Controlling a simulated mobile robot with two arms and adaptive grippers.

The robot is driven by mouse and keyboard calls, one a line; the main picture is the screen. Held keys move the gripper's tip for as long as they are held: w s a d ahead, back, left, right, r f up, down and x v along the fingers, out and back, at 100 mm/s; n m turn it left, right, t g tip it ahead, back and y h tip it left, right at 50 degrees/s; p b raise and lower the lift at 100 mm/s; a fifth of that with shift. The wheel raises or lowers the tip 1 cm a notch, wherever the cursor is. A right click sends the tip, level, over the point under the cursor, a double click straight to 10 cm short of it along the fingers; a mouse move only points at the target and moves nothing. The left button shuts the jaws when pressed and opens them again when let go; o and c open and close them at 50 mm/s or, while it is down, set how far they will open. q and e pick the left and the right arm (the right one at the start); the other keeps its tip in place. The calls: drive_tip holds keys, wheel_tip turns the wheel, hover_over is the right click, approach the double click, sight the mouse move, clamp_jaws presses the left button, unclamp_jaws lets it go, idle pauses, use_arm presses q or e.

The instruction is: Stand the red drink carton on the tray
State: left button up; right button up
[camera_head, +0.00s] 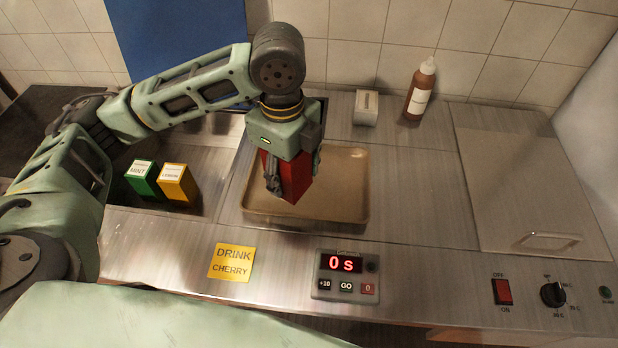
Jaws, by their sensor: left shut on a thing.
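The red drink carton (294,179) is held in my left gripper (287,178), which is shut on it. Gripper and carton are over the left half of the brown tray (358,208). The carton looks roughly upright. Its upper part is hidden by the gripper, and I cannot tell whether its bottom touches the tray. Nothing else shows in the tray. My right gripper is not in view.
A green carton (142,180) and a yellow carton (177,184) stand at the left. A yellow note reading "DRINK CHERRY" (231,262) and a timer showing 0 s (345,276) are in front. A brown bottle (419,92) stands at the back. Counter right of the tray is clear.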

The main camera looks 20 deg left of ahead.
use_arm(q)
drive_tip(key=m, duration=0.3)
drive_tip(key=w+r+m+p, duration=0.1)
drive_tip(key=m, duration=0.1)
drive_tip(key=shift+w+a+r, duration=0.1)
drive_tip(key=m, duration=0.3)
drive_tip(key=shift+w+r+m, duration=0.3)
drive_tip(key=m, duration=0.2)
drive_tip(key=m+p, duration=0.1)
drive_tip(key=shift+w+r+m, duration=0.2)
drive_tip(key=shift+w+m, duration=0.2)
drive_tip(key=w+a+f+p, duration=0.1)
drive_tip(key=w+a+f, duration=0.1)
drive_tip(key=w+a+f+p, duration=0.1)
drive_tip(key=w+a+f, duration=0.1)
drive_tip(key=w+a, duration=0.1)
drive_tip(key=w+a+f+p, duration=0.1)
drive_tip(key=w+a+f, duration=0.2)
drive_tip(key=shift+a, duration=0.25)
wheel_tip(320, 180, down, 3)
drive_tip(key=shift+p, duration=0.7)
drive_tip(key=shift+f, duration=0.5)
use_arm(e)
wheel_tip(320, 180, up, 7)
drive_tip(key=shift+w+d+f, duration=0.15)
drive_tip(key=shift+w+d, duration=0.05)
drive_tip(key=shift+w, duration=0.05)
use_arm(q)
drive_tip(key=shift+f, duration=0.1)
